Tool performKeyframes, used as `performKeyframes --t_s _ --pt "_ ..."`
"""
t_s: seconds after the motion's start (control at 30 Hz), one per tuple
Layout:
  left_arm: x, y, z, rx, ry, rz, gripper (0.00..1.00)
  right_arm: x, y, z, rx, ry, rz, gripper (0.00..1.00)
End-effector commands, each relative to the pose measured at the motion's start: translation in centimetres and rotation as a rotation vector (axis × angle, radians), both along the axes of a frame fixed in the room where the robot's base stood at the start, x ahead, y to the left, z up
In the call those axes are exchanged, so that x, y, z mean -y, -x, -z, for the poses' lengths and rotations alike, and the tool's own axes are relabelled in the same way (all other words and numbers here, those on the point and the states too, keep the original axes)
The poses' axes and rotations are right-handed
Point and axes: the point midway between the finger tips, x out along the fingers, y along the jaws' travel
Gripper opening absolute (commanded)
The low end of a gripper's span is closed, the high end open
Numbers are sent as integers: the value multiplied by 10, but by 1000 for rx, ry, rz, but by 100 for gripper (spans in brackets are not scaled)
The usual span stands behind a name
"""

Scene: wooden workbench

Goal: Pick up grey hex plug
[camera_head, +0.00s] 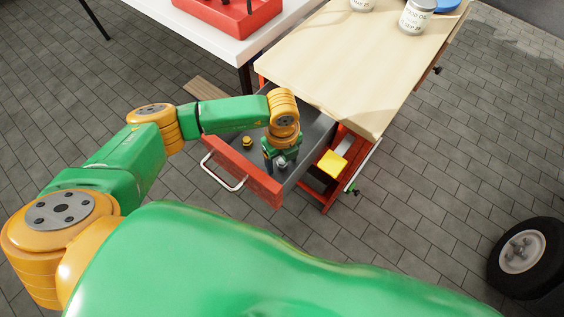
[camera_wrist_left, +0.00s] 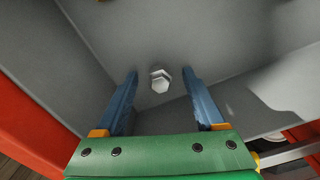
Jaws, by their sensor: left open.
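The grey hex plug (camera_wrist_left: 160,82) lies on the grey floor of the open drawer (camera_head: 234,160). In the left wrist view it shows between the tips of my left gripper's two blue fingers, with clear space on both sides. My left gripper (camera_head: 280,163) reaches down into the drawer in the head view and is open and empty. In that view a small pale grey patch shows at its fingers, likely the plug, partly hidden. I cannot tell the exact height of the fingertips above it. My right gripper is not in view.
A small yellow piece (camera_head: 247,142) lies in the drawer, left of my gripper. The red drawer front (camera_head: 243,172) has a metal handle. The wooden workbench (camera_head: 340,60) stands behind, with jars at its back. A red tray (camera_head: 228,12) sits on a white table.

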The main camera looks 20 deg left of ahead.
Motion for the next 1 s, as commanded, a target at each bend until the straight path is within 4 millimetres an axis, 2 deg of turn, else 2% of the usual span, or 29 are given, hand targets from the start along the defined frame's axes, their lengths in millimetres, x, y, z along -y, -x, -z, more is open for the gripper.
performKeyframes --t_s 0.2,0.23,0.4,0.5,0.77,0.87,1.0 --pt "0 0 3 2 1 1 71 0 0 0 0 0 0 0" --pt "0 0 3 2 1 1 69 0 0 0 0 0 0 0" --pt "0 0 3 1 1 0 23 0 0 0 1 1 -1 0" --pt "0 0 3 1 1 0 0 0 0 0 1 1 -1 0" --pt "0 0 2 2 1 0 0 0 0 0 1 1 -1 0" --pt "0 -1 -13 3 3 0 0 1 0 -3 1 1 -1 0" --pt "0 -1 -52 6 2 1 0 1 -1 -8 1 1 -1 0"
